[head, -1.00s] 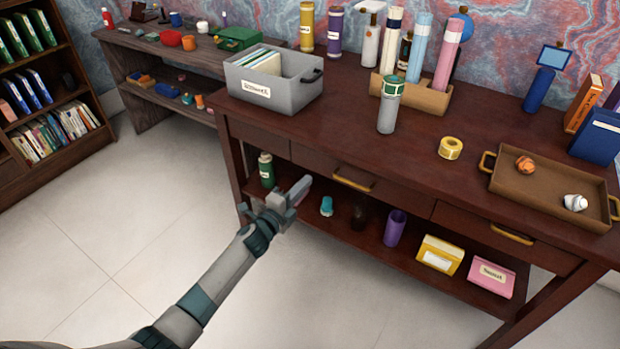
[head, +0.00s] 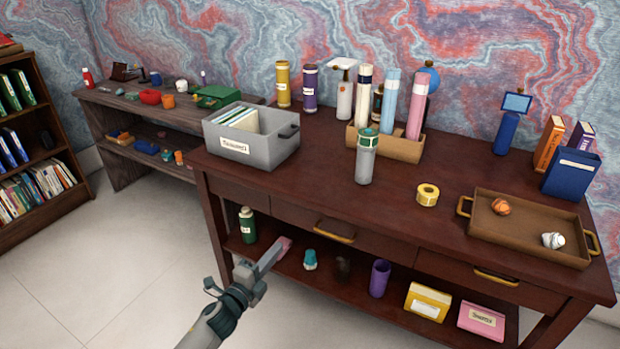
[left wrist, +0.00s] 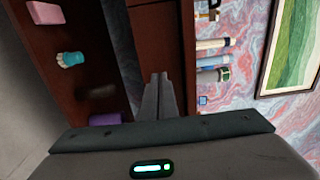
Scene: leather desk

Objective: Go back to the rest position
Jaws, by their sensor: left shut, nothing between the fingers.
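My left gripper (head: 270,256) is in the head view, low in front of the dark red desk (head: 310,180), near the left part of its lower shelf. Its fingers are shut and empty, and they also show together in the left wrist view (left wrist: 158,98). At the fingertips in the head view there is a pink patch; I cannot tell if it is a thing behind them on the shelf. A green bottle (head: 247,225) stands left of the gripper on the shelf, and a teal item (head: 310,260) stands to its right. My right gripper is not in view.
On the desk are a grey bin (head: 277,155), a grey bottle with a green top (head: 366,160), yellow tape (head: 427,195) and a brown tray (head: 520,238). The shelf also holds a purple cup (head: 380,278) and a yellow box (head: 427,302). The floor (head: 120,265) at left is clear.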

